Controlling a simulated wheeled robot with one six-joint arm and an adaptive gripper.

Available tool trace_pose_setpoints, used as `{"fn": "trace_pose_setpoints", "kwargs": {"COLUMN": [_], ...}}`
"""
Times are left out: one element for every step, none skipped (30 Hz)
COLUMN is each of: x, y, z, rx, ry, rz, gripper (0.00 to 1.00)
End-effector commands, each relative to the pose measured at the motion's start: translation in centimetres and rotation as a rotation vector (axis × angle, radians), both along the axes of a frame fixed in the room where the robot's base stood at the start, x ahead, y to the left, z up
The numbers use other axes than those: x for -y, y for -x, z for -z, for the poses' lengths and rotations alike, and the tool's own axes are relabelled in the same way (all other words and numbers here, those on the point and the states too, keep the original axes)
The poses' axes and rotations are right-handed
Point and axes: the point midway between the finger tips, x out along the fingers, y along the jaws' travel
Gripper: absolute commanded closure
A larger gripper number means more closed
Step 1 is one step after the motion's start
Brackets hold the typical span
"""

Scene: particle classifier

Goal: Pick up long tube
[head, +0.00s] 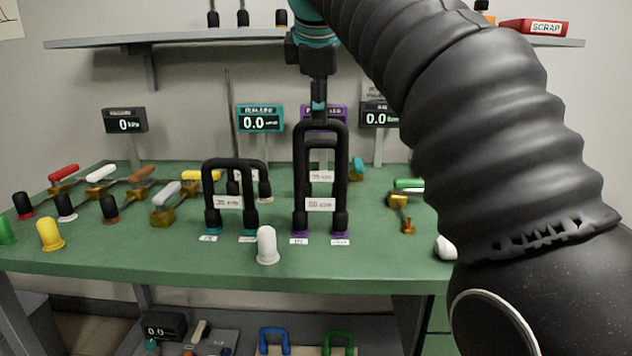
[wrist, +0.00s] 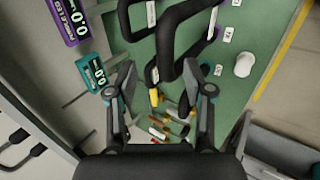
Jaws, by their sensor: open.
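The tall black U-shaped tube (head: 341,170) stands upright, bend up, with its ends at purple-ringed ports on the green bench (head: 370,265). It carries a white label. Another black tube with its own label shows behind or within it. My gripper (head: 319,108) is right above the tall tube's top bend, pointing down. In the wrist view my gripper (wrist: 158,72) has its fingers spread, with black tubing (wrist: 167,42) beyond and between the tips. I cannot tell whether they touch. A shorter black U-shaped tube (head: 208,188) stands to the left at teal ports.
A white plug (head: 267,246) stands at the front edge, a yellow plug (head: 50,234) at left. Several coloured-handled valves (head: 165,196) fill the left side. Displays (head: 260,120) stand behind the tubes, below a wall shelf (head: 200,40). My arm hides the right side.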

Motion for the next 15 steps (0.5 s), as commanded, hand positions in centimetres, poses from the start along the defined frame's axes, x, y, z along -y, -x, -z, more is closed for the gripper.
{"fn": "trace_pose_setpoints", "kwargs": {"x": [0.0,-0.1,-0.1,-0.2,-0.3,-0.3,-0.4,-0.3,-0.3,-0.3,-0.3,-0.3,-0.3,-0.3,-0.3], "y": [-0.1,-0.2,-0.4,-0.5,-0.8,-1.0,-1.1,-1.4,-1.7,-1.8,-2.0,-2.1,-2.1,-2.2,-2.2], "z": [0.4,0.7,1.2,1.7,2.3,2.9,3.2,3.5,3.8,4.0,4.2,4.4,4.5,4.5,4.5], "rx": [-0.002,-0.003,-0.003,-0.003,-0.002,-0.002,-0.003,-0.002,-0.001,-0.001,-0.002,-0.002,-0.001,-0.001,-0.001], "ry": [0.001,0.001,0.001,0.001,0.001,0.001,0.001,0.001,0.001,0.001,0.000,0.000,0.001,0.001,0.001], "rz": [0.001,0.000,0.000,0.000,0.000,0.000,0.000,0.000,0.000,-0.001,-0.001,-0.001,-0.001,-0.001,-0.001], "gripper": [0.48,0.48,0.48,0.48,0.48,0.48,0.48,0.48,0.48,0.48,0.48,0.48,0.48,0.48,0.48]}}
